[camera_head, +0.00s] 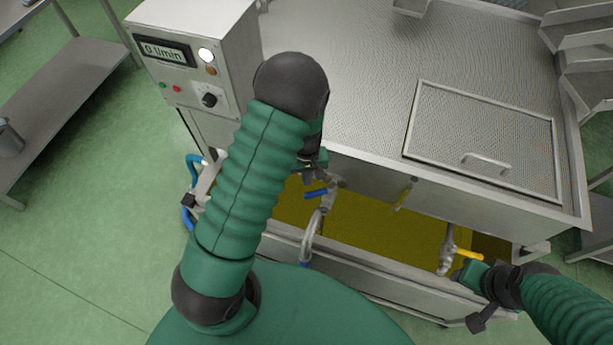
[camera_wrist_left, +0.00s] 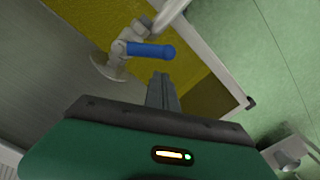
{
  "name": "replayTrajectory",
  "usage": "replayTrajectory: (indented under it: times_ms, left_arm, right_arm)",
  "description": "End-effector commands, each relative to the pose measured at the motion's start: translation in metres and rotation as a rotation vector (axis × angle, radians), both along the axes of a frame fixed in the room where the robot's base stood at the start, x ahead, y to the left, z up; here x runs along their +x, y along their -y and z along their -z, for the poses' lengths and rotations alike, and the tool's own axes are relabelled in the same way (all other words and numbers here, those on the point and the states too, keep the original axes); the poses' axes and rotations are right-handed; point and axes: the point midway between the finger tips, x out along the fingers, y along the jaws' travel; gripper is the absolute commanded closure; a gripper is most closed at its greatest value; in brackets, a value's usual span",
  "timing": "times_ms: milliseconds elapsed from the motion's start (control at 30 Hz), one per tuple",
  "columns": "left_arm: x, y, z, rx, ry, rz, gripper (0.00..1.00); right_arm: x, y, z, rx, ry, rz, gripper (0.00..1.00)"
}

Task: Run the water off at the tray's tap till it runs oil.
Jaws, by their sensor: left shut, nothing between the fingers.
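A tap with a blue lever (camera_head: 316,193) sits at the front of the steel machine. A pale curved pipe or hose (camera_head: 311,232) runs down from it. The blue lever (camera_wrist_left: 150,50) also shows in the left wrist view, just beyond the fingertips. My left gripper (camera_head: 317,172) is shut and empty, close by the lever; a small gap shows in the wrist view (camera_wrist_left: 163,88). A second tap with a yellow lever (camera_head: 468,254) is at the right. My right gripper (camera_head: 474,272) is beside it; its fingers are too hidden to judge. The tray (camera_head: 375,268) below holds yellow-olive liquid (camera_head: 375,222).
A control box (camera_head: 178,60) at the upper left displays "0 l/min". The machine's mesh top has a hatch with a handle (camera_head: 487,160). A steel table (camera_head: 65,80) stands at the left. Green floor (camera_head: 90,240) is clear at the lower left.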

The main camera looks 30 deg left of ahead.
Motion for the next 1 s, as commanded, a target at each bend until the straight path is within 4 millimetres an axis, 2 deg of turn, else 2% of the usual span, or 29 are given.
replayTrajectory:
  times_ms: [233,600,1000]
  left_arm:
    - [0.000,0.000,0.003,0.000,0.000,0.000,1.00]
    - [0.000,0.000,0.035,0.000,-0.001,0.000,1.00]
    - [-0.008,0.009,0.034,0.000,0.000,0.000,1.00]
  right_arm:
    - [0.000,0.000,0.002,0.000,0.000,0.000,0.60]
    - [0.000,0.000,0.025,0.000,0.000,0.000,0.60]
    - [0.000,0.000,0.020,0.000,0.000,0.000,0.60]
